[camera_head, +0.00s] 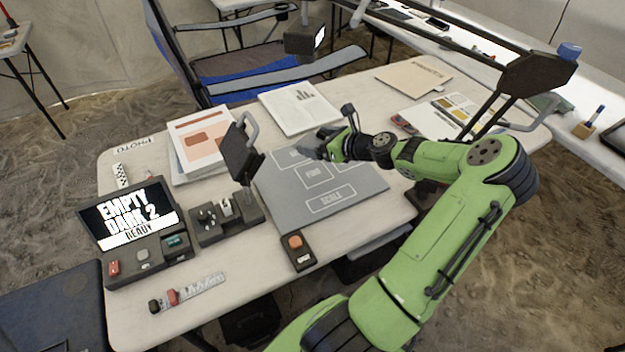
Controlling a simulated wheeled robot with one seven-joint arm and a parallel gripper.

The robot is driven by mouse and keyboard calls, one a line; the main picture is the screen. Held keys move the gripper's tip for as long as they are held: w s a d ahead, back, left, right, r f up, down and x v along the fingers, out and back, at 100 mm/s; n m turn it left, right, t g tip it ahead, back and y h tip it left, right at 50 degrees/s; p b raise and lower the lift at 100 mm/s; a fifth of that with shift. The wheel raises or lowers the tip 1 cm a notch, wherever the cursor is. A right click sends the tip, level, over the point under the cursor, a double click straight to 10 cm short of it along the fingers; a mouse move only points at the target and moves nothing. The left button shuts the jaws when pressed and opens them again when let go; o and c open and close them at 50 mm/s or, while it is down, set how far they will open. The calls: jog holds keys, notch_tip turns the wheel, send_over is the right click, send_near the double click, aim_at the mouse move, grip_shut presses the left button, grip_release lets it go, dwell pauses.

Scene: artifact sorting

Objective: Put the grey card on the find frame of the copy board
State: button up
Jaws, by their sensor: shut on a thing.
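The copy board (283,199) is a flat grey board lying on the middle of the table. It bears white outlined frames, with the find frame (317,174) near its middle and the scale frame (331,201) at its front. The find frame looks empty. My gripper (318,147) is over the back part of the board, beyond the find frame, and covers part of a back frame. It is shut on a small grey thing, apparently the grey card, which is hard to make out against the fingers. Its height above the board is unclear.
A dark camera head (240,152) on a stand rises at the board's left. A control box with an orange button (295,242) stands in front. A lit screen (130,213) is at left, a scale bar (196,292) at front left, papers (300,106) behind.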

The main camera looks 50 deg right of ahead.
aim_at(317, 175)
notch_tip(317, 175, down, 11)
jog(key=b, duration=0.4)
jog(key=shift+b, duration=0.4)
jog(key=shift+r, duration=0.2)
jog(key=shift+f, duration=0.1)
